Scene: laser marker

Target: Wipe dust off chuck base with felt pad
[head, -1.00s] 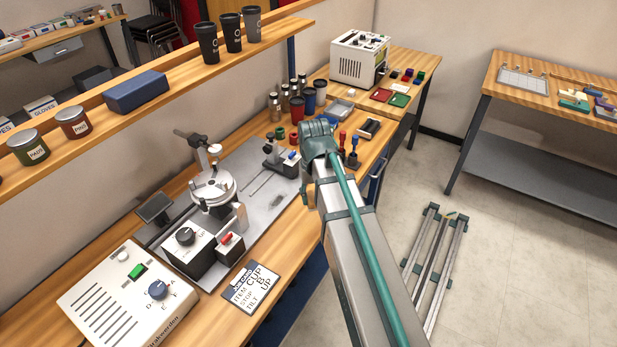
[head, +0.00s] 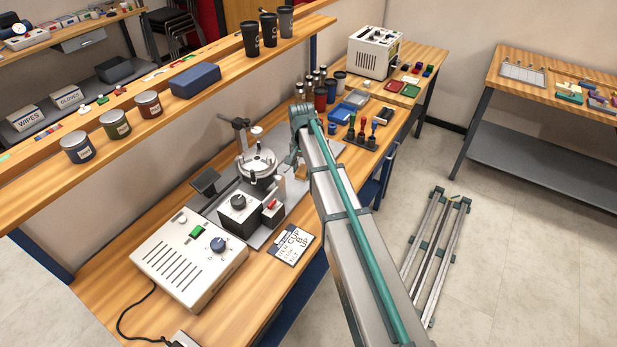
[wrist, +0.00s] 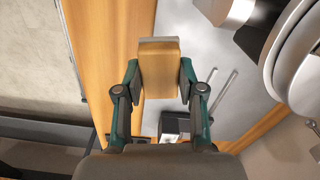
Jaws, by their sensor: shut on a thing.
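My gripper (wrist: 159,92) is shut on the felt pad (wrist: 158,68), a wooden block with a thin grey layer at its far end. The pad is held between both fingers, over the grey base plate (wrist: 172,22). The chuck device stands on the bench in the head view, with a round silver chuck (head: 257,160) on top. Its round metal parts (wrist: 295,55) also fill the upper right of the wrist view, apart from the pad. In the head view my gripper is just right of the chuck, partly hidden by my arm. I cannot make out dust.
A white control box (head: 190,262) and a label card (head: 292,244) lie in front of the chuck device. A post with a clamp (head: 240,135) rises behind it. A shelf (head: 150,130) runs behind.

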